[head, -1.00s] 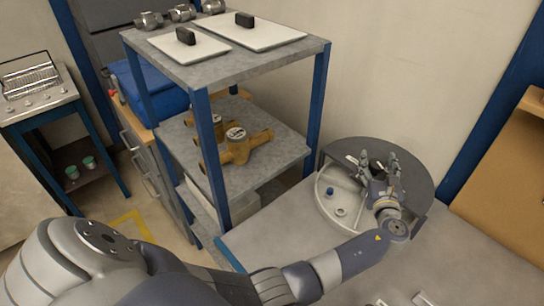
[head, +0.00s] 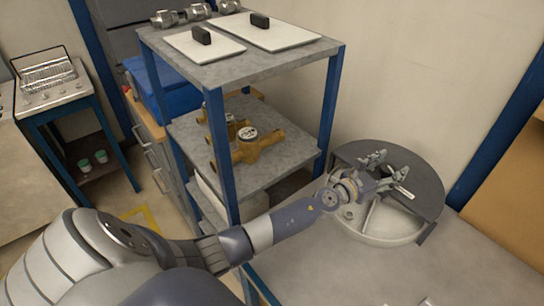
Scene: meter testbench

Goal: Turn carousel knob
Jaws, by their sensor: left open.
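The round carousel (head: 432,192) sits on the grey table by the wall, with a dark grey cover over its back and right part and a pale open tray at the front. My left gripper (head: 393,172) is over the carousel, with its two fingers spread apart and nothing seen between them. The carousel's knob cannot be made out; my gripper and wrist hide part of the tray and middle. Whether the fingers touch the cover cannot be told.
A blue-framed shelf (head: 215,140) stands left of the carousel, close to my left arm. It holds brass meters (head: 257,146) and white plates (head: 270,32). The grey table (head: 400,275) in front of the carousel is mostly clear. A blue post and brown board are at right.

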